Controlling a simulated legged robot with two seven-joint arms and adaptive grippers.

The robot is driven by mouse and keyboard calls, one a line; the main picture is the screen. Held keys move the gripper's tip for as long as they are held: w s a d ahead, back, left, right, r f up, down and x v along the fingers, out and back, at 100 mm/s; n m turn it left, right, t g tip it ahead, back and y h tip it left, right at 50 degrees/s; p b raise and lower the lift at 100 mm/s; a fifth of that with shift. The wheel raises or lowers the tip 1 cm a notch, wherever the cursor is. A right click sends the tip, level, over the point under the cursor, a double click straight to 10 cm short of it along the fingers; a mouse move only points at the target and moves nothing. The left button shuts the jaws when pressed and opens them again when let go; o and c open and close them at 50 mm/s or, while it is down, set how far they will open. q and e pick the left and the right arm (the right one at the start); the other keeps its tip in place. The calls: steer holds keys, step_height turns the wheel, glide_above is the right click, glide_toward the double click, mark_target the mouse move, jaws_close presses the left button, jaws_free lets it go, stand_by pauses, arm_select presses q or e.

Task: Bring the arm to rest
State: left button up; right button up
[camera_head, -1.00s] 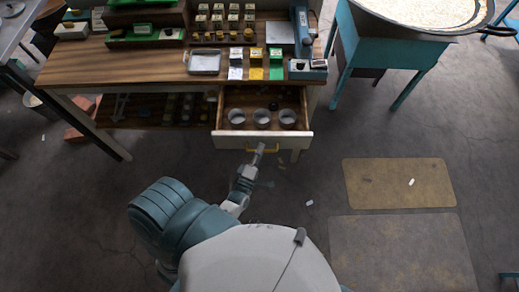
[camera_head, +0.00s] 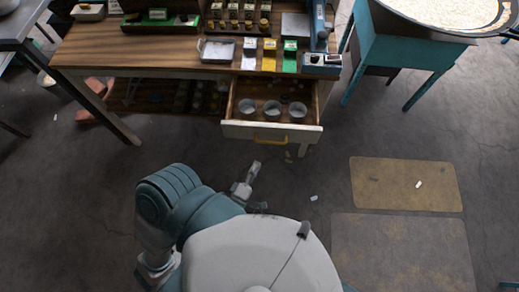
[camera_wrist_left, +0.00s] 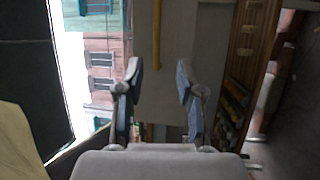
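My left arm reaches forward from my body in the head view. Its gripper (camera_head: 254,171) is in the air in front of the open drawer (camera_head: 272,130), apart from its yellow handle (camera_head: 271,140). In the left wrist view the two fingers of this gripper (camera_wrist_left: 160,80) stand apart with nothing between them. The drawer front (camera_wrist_left: 175,100) and the yellow handle (camera_wrist_left: 156,35) show beyond them. Three round metal cups (camera_head: 272,108) are in the drawer. My right gripper does not show in either view.
A wooden workbench (camera_head: 180,52) holds a metal tray (camera_head: 216,49), small boxes and a blue device (camera_head: 321,62). A teal stand (camera_head: 412,52) with a wide pan is at the right. Mats (camera_head: 405,184) and small litter lie on the floor.

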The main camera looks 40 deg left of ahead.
arm_select(q)
steer(key=shift+s, duration=0.1)
stand_by(0.5)
steer(key=s+d+f+m+g+h, duration=0.25)
steer(key=f+m+g, duration=0.3)
steer(key=f, duration=0.85)
steer(key=s+d+f+m+g+h, duration=0.2)
steer(key=s+f+m+g, duration=0.35)
steer(key=f, duration=0.75)
steer(key=s+a+f+m+g, duration=0.3)
steer(key=s+f+m+g, duration=0.1)
steer(key=s+f, duration=0.3)
steer(key=s+a+f+m+g+y, duration=0.1)
steer(key=s+a+f+m+g, duration=0.2)
steer(key=s+f+m, duration=0.3)
steer(key=s+f, duration=0.1)
steer(key=s, duration=0.3)
steer(key=shift+m+g, duration=0.3)
steer(key=shift+g, duration=0.1)
